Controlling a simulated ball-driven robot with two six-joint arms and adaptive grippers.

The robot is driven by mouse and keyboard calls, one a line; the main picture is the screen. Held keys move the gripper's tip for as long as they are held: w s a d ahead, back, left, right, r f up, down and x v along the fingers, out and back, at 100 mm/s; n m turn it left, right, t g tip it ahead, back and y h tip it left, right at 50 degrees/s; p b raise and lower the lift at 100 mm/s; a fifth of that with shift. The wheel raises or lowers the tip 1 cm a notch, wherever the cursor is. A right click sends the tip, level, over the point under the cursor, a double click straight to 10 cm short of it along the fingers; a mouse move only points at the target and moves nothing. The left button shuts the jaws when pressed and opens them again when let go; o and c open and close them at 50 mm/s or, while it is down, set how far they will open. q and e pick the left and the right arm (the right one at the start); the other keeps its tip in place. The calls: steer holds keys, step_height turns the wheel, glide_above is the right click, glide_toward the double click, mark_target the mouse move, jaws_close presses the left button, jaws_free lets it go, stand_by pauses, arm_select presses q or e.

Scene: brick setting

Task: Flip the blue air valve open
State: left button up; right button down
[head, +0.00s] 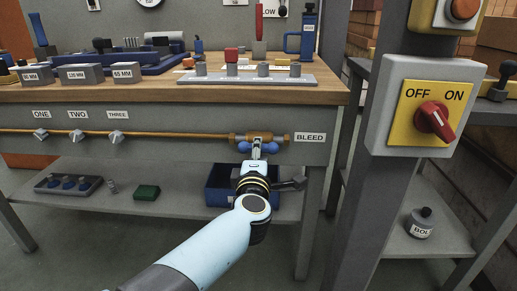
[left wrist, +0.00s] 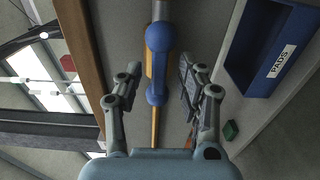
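The blue air valve handle (head: 272,147) is on the orange pipe under the bench top, left of the BLEED label (head: 309,137). It has two round blue ends and lies roughly along the pipe. In the left wrist view the blue handle (left wrist: 157,93) runs up the middle of the picture. My left gripper (head: 257,148) is at the valve and hides its centre in the head view. In the left wrist view my left gripper (left wrist: 160,72) is open, with a finger on each side of the handle and visible gaps. My right gripper is not in view.
Grey valves ONE, TWO and THREE (head: 117,137) sit further left on the pipe. A blue PADS bin (left wrist: 270,50) and green block (head: 147,192) are on the lower shelf. A grey post with a red OFF/ON switch (head: 435,120) stands at right.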

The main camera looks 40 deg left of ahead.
arm_select(q)
steer(key=v, duration=0.9)
steer(key=shift+s, duration=0.3)
steer(key=shift+d, duration=0.1)
